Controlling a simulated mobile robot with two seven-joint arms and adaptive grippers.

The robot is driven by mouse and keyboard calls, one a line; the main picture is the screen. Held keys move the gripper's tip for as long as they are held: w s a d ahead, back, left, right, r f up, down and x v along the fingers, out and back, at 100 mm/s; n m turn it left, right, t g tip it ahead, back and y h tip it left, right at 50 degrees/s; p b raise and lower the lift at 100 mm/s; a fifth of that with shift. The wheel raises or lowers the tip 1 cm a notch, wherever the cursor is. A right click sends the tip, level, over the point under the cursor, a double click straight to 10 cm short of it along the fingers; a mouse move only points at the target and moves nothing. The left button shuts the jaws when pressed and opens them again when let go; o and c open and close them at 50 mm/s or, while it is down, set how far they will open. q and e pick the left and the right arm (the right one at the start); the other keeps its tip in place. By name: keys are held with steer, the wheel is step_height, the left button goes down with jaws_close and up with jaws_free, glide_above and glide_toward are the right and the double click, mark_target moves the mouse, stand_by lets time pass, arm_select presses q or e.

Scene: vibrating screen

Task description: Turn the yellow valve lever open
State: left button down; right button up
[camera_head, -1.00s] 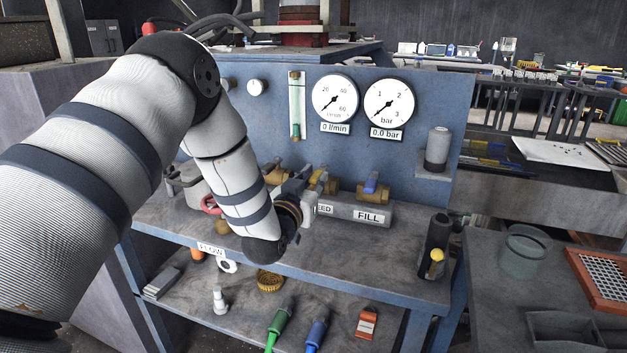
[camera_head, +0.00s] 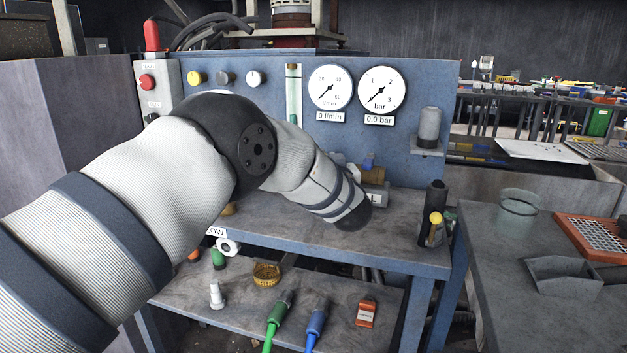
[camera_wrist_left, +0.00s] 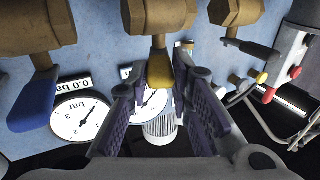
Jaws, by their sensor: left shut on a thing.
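In the left wrist view, which is upside down, the yellow valve lever (camera_wrist_left: 160,73) hangs from a brass valve (camera_wrist_left: 158,18) in the middle. My left gripper (camera_wrist_left: 161,88) has its two dark ribbed fingers on either side of the lever and is shut on it. In the head view my own forearm and wrist hide the lever and the gripper. A blue lever (camera_head: 369,161) on a neighbouring brass valve shows just past my wrist; it is also at the left of the wrist view (camera_wrist_left: 34,102). My right gripper is not in view.
The flow gauge (camera_head: 330,87) and the bar gauge (camera_head: 382,90) on the blue panel (camera_head: 440,85) read zero. A grey cylinder (camera_head: 429,127) sticks out at the panel's right. A black bottle-like item (camera_head: 434,205) stands at the bench's right edge. The bench front is mostly clear.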

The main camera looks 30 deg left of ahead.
arm_select(q)
steer(key=shift+w+d+f+n+g+y+b, duration=0.25)
steer(key=shift+d+f+n+g+y+b, duration=0.15)
steer(key=shift+f+n+g+y, duration=0.15)
steer(key=shift+w+d+r+n+g+y+b, duration=0.15)
steer(key=shift+n+g+y+b, duration=0.2)
steer(key=shift+g+y+b, duration=0.15)
steer(key=shift+w+d+r+n+g+y+b, duration=0.15)
steer(key=shift+n+g+y+b, duration=0.2)
steer(key=shift+b, duration=0.25)
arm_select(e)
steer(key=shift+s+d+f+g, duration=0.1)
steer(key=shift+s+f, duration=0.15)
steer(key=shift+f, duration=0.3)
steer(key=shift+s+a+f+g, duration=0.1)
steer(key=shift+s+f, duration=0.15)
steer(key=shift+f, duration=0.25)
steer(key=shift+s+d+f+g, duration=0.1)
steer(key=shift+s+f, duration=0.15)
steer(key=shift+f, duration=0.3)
arm_select(q)
steer(key=c, duration=1.4)
jaws_free()
steer(key=shift+c, duration=0.2)
steer(key=shift+r, duration=0.1)
